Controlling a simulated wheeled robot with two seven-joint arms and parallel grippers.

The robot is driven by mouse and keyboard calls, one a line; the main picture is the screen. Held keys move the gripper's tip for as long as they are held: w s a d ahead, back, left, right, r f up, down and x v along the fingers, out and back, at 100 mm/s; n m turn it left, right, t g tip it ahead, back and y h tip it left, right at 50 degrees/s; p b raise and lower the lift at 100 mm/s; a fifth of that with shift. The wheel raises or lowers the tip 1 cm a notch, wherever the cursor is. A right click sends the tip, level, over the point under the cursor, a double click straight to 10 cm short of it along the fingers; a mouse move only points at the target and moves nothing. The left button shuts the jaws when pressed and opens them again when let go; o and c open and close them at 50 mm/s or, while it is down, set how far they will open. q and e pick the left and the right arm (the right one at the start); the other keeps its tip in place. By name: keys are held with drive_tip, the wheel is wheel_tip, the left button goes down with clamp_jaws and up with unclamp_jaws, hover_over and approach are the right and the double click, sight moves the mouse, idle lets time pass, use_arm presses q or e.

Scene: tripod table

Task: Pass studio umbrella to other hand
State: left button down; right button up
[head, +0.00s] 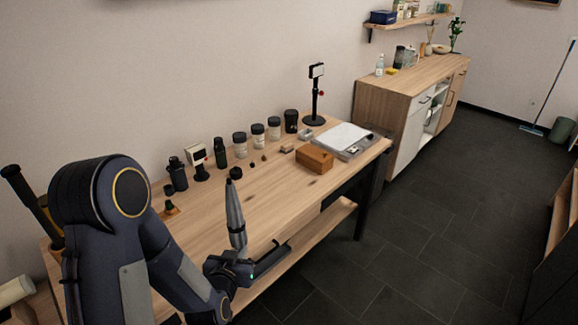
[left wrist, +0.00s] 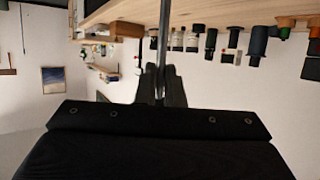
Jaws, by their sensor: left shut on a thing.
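The studio umbrella (head: 235,213) looks like a slim, closed grey shape with a dark tip. It stands nearly upright in the head view, over the front part of the table. My left gripper (head: 245,269) is at its lower end, beyond the table's front edge, and is shut on it. In the left wrist view a thin shaft (left wrist: 162,45) runs up from between the two dark fingers of my left gripper (left wrist: 161,85). The part between the fingers is hidden. My right gripper is in neither view.
The wooden table (head: 285,195) carries a row of dark jars and bottles (head: 240,144) at the back, a wooden box (head: 314,158), a grey tray (head: 362,148) and a phone stand (head: 315,95). A wooden cabinet (head: 385,110) stands beyond.

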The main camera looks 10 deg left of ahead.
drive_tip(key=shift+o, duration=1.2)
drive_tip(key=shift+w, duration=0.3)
use_arm(q)
drive_tip(key=w+d+m+g+h, duration=0.2)
drive_tip(key=d+m+h, duration=0.2)
drive_tip(key=d, duration=0.8)
drive_tip(key=w+d+m+g+h, duration=0.1)
drive_tip(key=d+m+h, duration=0.3)
drive_tip(key=d, duration=0.8)
drive_tip(key=shift+w+d+m+g+h, duration=0.4)
drive_tip(key=shift+w+h, duration=0.2)
drive_tip(key=shift+h, duration=0.1)
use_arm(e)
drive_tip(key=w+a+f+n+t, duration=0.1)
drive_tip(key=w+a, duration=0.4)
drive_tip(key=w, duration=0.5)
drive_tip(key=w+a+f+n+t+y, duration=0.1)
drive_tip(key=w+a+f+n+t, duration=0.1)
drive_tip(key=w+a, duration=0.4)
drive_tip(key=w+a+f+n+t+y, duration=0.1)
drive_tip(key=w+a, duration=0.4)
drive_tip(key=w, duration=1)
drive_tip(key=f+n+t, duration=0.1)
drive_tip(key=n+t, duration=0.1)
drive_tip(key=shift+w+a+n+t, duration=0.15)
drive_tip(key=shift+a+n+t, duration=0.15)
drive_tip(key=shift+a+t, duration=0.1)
